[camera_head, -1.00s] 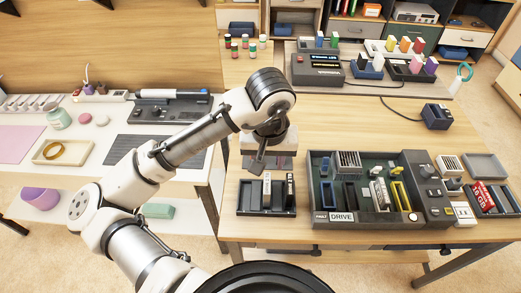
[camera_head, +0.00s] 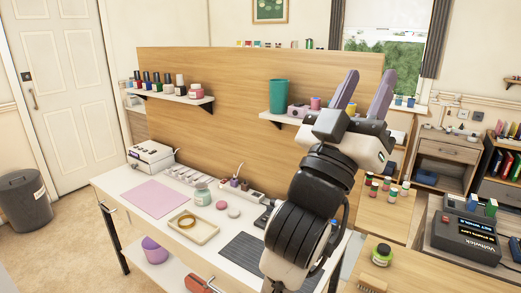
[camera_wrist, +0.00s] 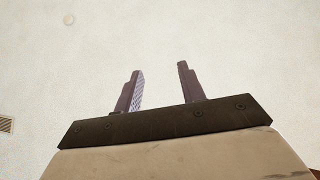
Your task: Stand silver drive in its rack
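My gripper (camera_head: 370,74) is raised high in the head view, with its two purple-grey fingers pointing up and spread apart. In the wrist view the fingers (camera_wrist: 159,70) are also apart, with nothing between them.
A white desk (camera_head: 112,192) with a pink mat (camera_head: 153,196), a tray and small jars stands left of my arm. Behind it is a wooden panel (camera_head: 230,70) with shelves. A dark labelled device (camera_head: 465,232) sits on the wooden bench at right.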

